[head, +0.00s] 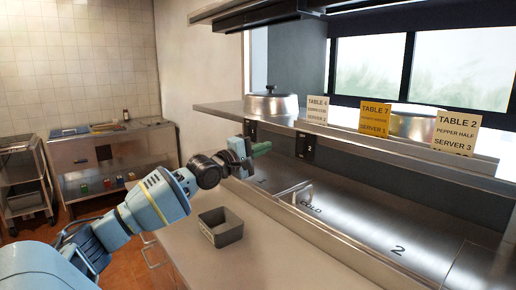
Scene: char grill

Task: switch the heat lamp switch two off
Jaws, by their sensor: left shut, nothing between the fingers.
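The heat lamp switch two (306,148) is a small black plate marked 2, on the front face below the pass shelf, right of the gripper. Another black switch plate (250,131) sits further left, partly behind my left gripper (262,149). My left gripper is shut and empty, with its greenish fingertips pointing right, short of switch two in the picture. I cannot tell its exact depth from the panel. The on or off position of switch two is too small to read. My right gripper is out of view.
The pass shelf (225,110) holds a lidded steel pot (271,106) and order cards (375,117). Below are steel well covers with a handle (293,190). A grey square bin (221,228) stands on the counter (190,255) under my arm. The counter front is otherwise clear.

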